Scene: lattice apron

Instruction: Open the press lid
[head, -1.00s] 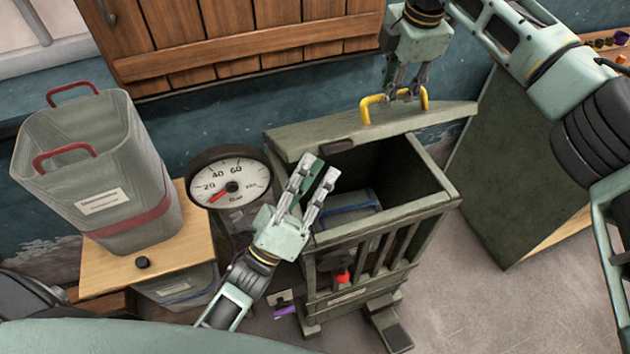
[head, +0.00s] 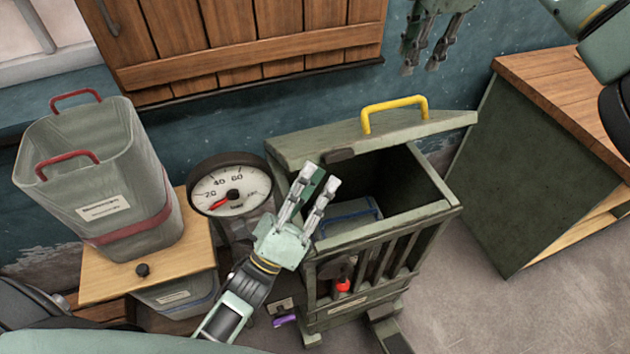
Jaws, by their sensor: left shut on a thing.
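The grey-green press (head: 440,212) stands at centre with slatted front. Its lid (head: 375,133) is raised at the back, with a yellow handle (head: 394,108) on it, and the inside of the press shows. My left gripper (head: 322,180) is at the press's left top edge, shut on a green strip that looks like the press rim; the fingers partly hide it. My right gripper (head: 422,68) is above the yellow handle, apart from it, with its fingers spread and empty.
A blue-handled container (head: 348,216) sits inside the press. A dial gauge (head: 232,190) stands to its left, beside a grey bin (head: 95,190) on a wooden-topped stand (head: 110,268). A wooden-topped cabinet (head: 550,150) is at right.

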